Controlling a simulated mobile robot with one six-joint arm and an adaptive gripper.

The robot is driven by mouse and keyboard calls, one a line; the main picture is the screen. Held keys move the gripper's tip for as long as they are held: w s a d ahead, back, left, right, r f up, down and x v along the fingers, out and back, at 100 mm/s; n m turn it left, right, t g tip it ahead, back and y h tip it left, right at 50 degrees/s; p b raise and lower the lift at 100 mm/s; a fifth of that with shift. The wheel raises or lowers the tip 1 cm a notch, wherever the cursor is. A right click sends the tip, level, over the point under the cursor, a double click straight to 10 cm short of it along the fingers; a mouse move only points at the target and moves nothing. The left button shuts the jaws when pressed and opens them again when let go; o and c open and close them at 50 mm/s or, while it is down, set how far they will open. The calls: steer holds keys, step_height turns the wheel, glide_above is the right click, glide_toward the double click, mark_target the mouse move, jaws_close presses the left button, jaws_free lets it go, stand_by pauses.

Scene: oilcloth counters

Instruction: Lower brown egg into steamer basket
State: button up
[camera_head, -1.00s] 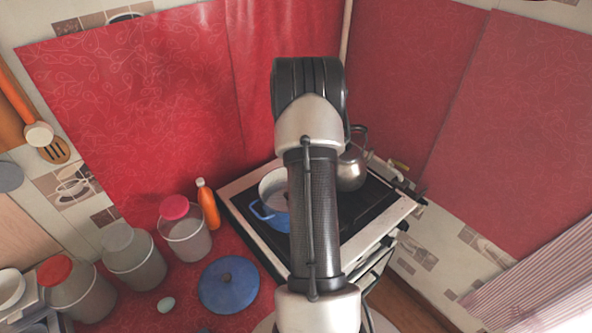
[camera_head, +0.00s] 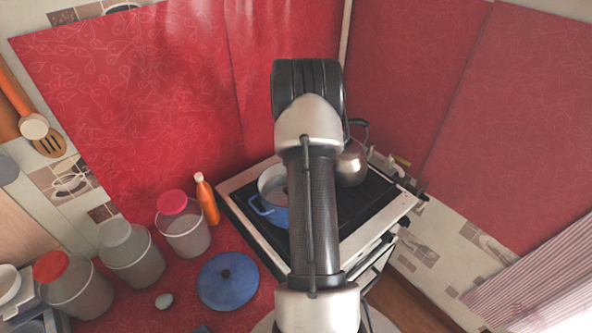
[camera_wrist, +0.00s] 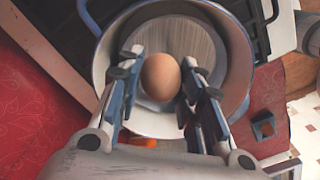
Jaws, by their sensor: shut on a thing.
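The brown egg (camera_wrist: 160,77) is between the two fingers of my gripper (camera_wrist: 160,66) in the wrist view, and the gripper is shut on it. Below the egg is the blue pot (camera_wrist: 238,62) with a pale inside wall and a round, grey, ridged surface (camera_wrist: 172,35) inside, which looks like the steamer basket. The egg appears over the opening; its height above the grey surface is hard to tell. In the head view the blue pot (camera_head: 268,211) stands on the stove, partly hidden by my arm, which hides my gripper and the egg.
A metal kettle (camera_head: 351,163) stands on the stove (camera_head: 240,197) behind the pot. A small orange thing (camera_wrist: 142,142) shows below the pot in the wrist view.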

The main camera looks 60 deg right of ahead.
steer(key=shift+f+b, duration=0.8)
steer(key=shift+f, duration=0.75)
steer(key=shift+a, duration=0.1)
steer(key=o, duration=0.7)
steer(key=shift+f, duration=0.1)
steer(key=shift+o, duration=0.2)
